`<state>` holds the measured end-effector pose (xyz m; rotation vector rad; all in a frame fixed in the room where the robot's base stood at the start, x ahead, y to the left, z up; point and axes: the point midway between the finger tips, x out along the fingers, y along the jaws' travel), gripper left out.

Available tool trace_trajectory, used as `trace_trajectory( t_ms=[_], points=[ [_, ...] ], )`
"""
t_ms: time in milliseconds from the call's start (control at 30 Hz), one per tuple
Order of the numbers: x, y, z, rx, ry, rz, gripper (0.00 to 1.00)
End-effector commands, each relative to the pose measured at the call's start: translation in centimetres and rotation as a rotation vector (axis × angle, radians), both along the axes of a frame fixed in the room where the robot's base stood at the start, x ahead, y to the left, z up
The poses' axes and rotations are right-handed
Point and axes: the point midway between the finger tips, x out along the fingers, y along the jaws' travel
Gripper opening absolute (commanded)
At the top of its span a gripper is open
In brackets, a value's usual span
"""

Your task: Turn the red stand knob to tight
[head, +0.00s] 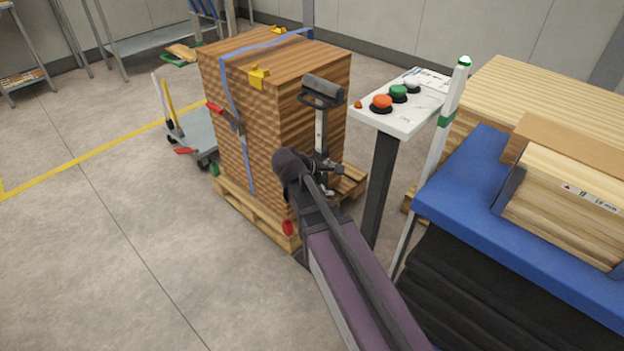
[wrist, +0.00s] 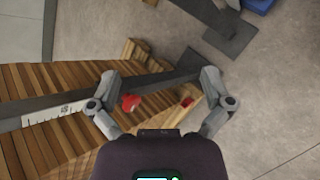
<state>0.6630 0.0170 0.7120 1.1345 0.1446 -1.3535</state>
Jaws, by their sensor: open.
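The red knob (wrist: 130,102) shows in the wrist view on a dark upright post (wrist: 150,84), just inside the left finger. My gripper (wrist: 160,77) is open, with its fingers spread to either side and the post passing between them. The knob is nearer the left finger; whether they touch I cannot tell. In the head view my gripper (head: 329,166) is in front of the roller stand (head: 320,130), which carries a grey roller (head: 323,87) on top. I cannot make out the knob in the head view; my gripper and wrist cover that part of the stand.
A strapped stack of boards (head: 240,110) on a pallet (head: 262,222) stands close behind my gripper. A control panel (head: 390,110) on a post is to the right, beside a blue-topped table (head: 470,190) with boards. The floor (head: 100,250) at left is clear.

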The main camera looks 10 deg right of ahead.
Motion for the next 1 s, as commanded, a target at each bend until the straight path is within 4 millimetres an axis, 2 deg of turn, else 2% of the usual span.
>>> trace_trajectory(
  t_ms=[33,100,567,1000],
  points=[
    [0.6,0.5,-1.5,-0.033,0.009,0.03,1.0],
    [1.2,0.9,-2.2,-0.082,0.024,0.07,1.0],
    [4.7,4.7,-6.2,-0.419,0.127,0.307,1.0],
    [7.5,9.9,-9.6,-0.764,0.241,0.481,1.0]
  ],
)
